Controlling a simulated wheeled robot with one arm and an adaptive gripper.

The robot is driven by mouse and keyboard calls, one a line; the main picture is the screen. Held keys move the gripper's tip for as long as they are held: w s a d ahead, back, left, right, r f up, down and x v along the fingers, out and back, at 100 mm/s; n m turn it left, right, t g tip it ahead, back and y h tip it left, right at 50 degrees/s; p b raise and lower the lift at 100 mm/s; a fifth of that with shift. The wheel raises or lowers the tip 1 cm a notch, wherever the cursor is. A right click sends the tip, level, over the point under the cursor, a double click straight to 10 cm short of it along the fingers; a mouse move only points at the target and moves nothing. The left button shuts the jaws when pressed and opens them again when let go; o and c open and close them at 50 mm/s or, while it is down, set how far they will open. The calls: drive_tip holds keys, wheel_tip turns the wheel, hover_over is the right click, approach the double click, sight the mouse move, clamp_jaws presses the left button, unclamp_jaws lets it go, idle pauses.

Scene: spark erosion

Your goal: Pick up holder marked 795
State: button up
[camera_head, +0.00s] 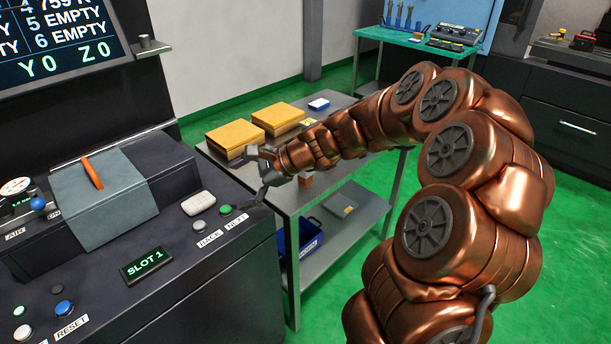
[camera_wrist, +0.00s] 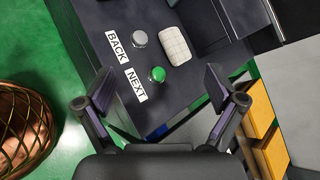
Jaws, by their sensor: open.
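I can make out no holder marked 795 in either view. My gripper (camera_head: 258,172) is open and empty, above the near left edge of the grey cart (camera_head: 292,203), beside the console (camera_head: 215,252). In the wrist view my gripper's spread fingers (camera_wrist: 160,88) frame the console corner, with the green NEXT button (camera_wrist: 157,74) between them. A small reddish-brown block (camera_head: 305,182) shows on the cart, partly behind my arm. The display (camera_head: 147,266) reads SLOT 1. The screen (camera_head: 62,38) shows slots 5 and 6 as EMPTY and slot 4 starting with 759.
Two yellow boxes (camera_head: 235,136) (camera_head: 278,117) and a small blue-and-white box (camera_head: 318,104) lie on the cart. A blue bin (camera_head: 303,238) is on its lower shelf. A white cloth (camera_head: 198,203) lies near the console buttons. A grey cover with an orange handle (camera_head: 92,173) is on the console.

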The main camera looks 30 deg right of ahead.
drive_tip(key=w+d+f+m+t+h+b, duration=0.1)
drive_tip(key=w+d+f+m+t, duration=0.2)
drive_tip(key=d, duration=0.5)
drive_tip(key=w+d+f+m+t+h, duration=0.1)
drive_tip(key=w+d+f+m, duration=0.15)
drive_tip(key=d+m, duration=0.35)
drive_tip(key=m+t+h+b, duration=0.1)
drive_tip(key=m+t+h, duration=0.15)
drive_tip(key=m, duration=0.25)
hover_over(305, 178)
drive_tip(key=s+d, duration=0.3)
drive_tip(key=s, duration=0.1)
drive_tip(key=shift+h, duration=0.35)
wheel_tip(305, 178, down, 5)
drive_tip(key=shift+d, duration=0.1)
drive_tip(key=shift+d+f+p+x, duration=0.1)
drive_tip(key=shift+d+p+x, duration=0.1)
drive_tip(key=shift+x, duration=1.7)
drive_tip(key=shift+d+f+p+x, duration=0.1)
drive_tip(key=shift+f+p+x, duration=0.1)
drive_tip(key=shift+x, duration=1.65)
drive_tip(key=shift+g, duration=0.25)
clamp_jaws()
drive_tip(key=shift+r, duration=0.1)
